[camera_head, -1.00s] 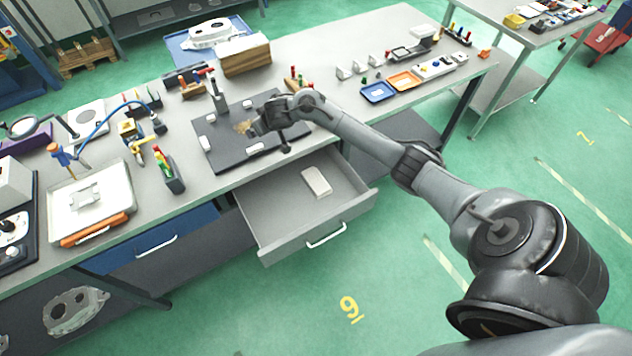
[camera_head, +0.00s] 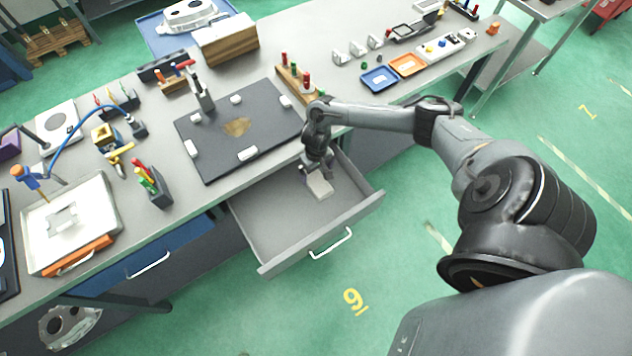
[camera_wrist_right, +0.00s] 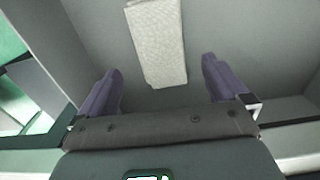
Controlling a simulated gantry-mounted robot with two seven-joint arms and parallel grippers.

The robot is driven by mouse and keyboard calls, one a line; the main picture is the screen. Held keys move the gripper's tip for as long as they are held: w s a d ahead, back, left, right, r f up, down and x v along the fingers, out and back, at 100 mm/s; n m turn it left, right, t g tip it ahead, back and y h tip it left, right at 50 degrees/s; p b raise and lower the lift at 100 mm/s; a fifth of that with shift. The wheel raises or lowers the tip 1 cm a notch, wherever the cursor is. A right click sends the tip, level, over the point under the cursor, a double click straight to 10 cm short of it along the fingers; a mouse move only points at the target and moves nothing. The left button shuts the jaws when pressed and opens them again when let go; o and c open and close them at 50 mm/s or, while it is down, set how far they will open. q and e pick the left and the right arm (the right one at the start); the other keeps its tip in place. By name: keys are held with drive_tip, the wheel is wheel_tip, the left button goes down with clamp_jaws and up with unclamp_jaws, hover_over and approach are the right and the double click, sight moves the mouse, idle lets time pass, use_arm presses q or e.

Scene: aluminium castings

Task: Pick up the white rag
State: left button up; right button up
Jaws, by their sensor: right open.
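The white rag (camera_head: 320,187) is a flat, folded, pale rectangle lying on the floor of the open grey drawer (camera_head: 262,228). In the right wrist view the rag (camera_wrist_right: 158,42) lies ahead of and between the fingers. My right gripper (camera_head: 315,172) points down over the drawer, just above the rag, and hides part of it in the head view. In the right wrist view my right gripper (camera_wrist_right: 160,88) is open, its two purple-grey fingers apart with nothing between them. My left gripper is not in view.
The drawer's front wall with its handle (camera_head: 331,243) and the bench edge bound the space around my gripper. A dark mat (camera_head: 215,150) with white blocks and a brown stain lies on the bench above. The drawer floor left of the rag is clear.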

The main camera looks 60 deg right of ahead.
sight(316, 181)
drive_tip(key=shift+s+a+f+b, duration=0.1)
drive_tip(key=shift+f+b, duration=0.9)
drive_tip(key=shift+f, duration=2.15)
drive_tip(key=shift+c, duration=0.5)
drive_tip(key=c, duration=1)
drive_tip(key=shift+r, duration=0.1)
drive_tip(key=shift+r+p, duration=0.45)
drive_tip(key=shift+r, duration=0.4)
drive_tip(key=shift+a+r+p, duration=0.3)
drive_tip(key=shift+r+p, duration=0.1)
drive_tip(key=shift+r, duration=0.55)
drive_tip(key=a, duration=0.5)
drive_tip(key=a+p, duration=0.1)
drive_tip(key=a, duration=0.4)
drive_tip(key=w+a+p, duration=0.1)
drive_tip(key=a, duration=0.5)
drive_tip(key=shift+f, duration=0.15)
drive_tip(key=shift+a, duration=0.7)
